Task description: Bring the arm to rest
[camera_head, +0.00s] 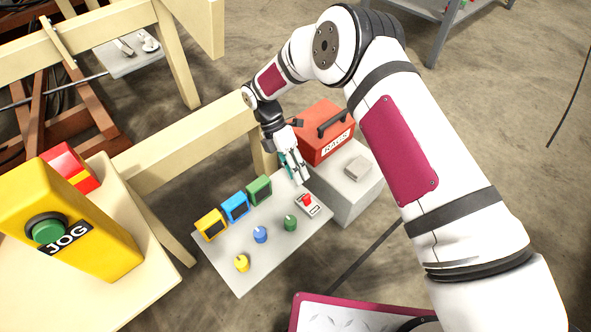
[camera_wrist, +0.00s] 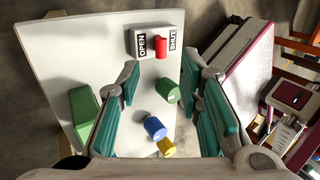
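My arm reaches from the right over a pale control panel (camera_head: 238,268), and my gripper (camera_head: 293,172) hangs low above the panel's far right part, beside the red toolbox. In the wrist view my gripper (camera_wrist: 160,78) is open, its teal-padded fingers apart with nothing held between them. A red switch (camera_head: 307,203) sits on the panel close to the gripper. In the wrist view the same red switch (camera_wrist: 160,48) stands between the words OPEN and SHUT, beyond the fingertips. Whether the gripper touches the panel cannot be told.
Yellow (camera_head: 211,224), blue (camera_head: 235,207) and green (camera_head: 259,190) boxes line the panel, with yellow (camera_head: 241,263), blue (camera_head: 260,234) and green (camera_head: 290,223) knobs before them. A red RAGS box (camera_head: 322,132) stands behind. A yellow JOG post (camera_head: 75,225) stands left.

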